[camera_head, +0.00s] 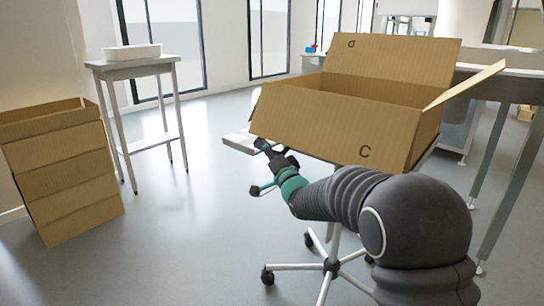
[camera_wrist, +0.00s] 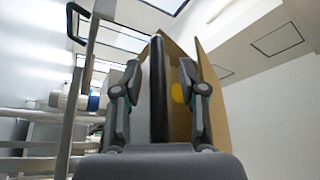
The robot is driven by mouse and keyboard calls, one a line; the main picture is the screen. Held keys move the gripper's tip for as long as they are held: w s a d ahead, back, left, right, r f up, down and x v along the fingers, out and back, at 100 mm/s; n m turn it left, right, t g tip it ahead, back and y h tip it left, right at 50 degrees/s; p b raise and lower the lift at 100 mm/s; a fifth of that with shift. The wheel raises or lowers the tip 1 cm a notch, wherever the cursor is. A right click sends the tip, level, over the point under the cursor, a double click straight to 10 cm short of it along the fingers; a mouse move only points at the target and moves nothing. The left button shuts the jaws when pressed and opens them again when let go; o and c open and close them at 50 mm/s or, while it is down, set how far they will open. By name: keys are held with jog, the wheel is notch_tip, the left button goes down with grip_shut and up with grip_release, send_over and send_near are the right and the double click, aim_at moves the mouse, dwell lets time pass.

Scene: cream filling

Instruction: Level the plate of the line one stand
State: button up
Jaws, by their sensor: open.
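An open cardboard box (camera_head: 310,122), marked C on its front, sits tilted on a stand with a white wheeled base (camera_head: 330,264). Most of the stand's plate is hidden under the box; a pale flat edge (camera_head: 239,142) shows at the box's left. My gripper (camera_head: 260,168) is open below the box's left front corner. In the wrist view my gripper (camera_wrist: 158,64) has its fingers apart on either side of a dark upright bar (camera_wrist: 158,92). I cannot tell whether they touch it. The box (camera_wrist: 212,85) also shows there, behind the right finger.
Stacked cardboard boxes (camera_head: 62,165) stand at the left. A small white table (camera_head: 133,66) bears a white tray (camera_head: 132,52). A grey work table (camera_head: 515,88) stands close at the right. The floor at left centre is clear.

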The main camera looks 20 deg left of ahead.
jog(key=v, duration=1.1)
jog(key=shift+s+d, duration=0.25)
jog(key=shift+d, duration=0.05)
jog(key=shift+f, duration=0.1)
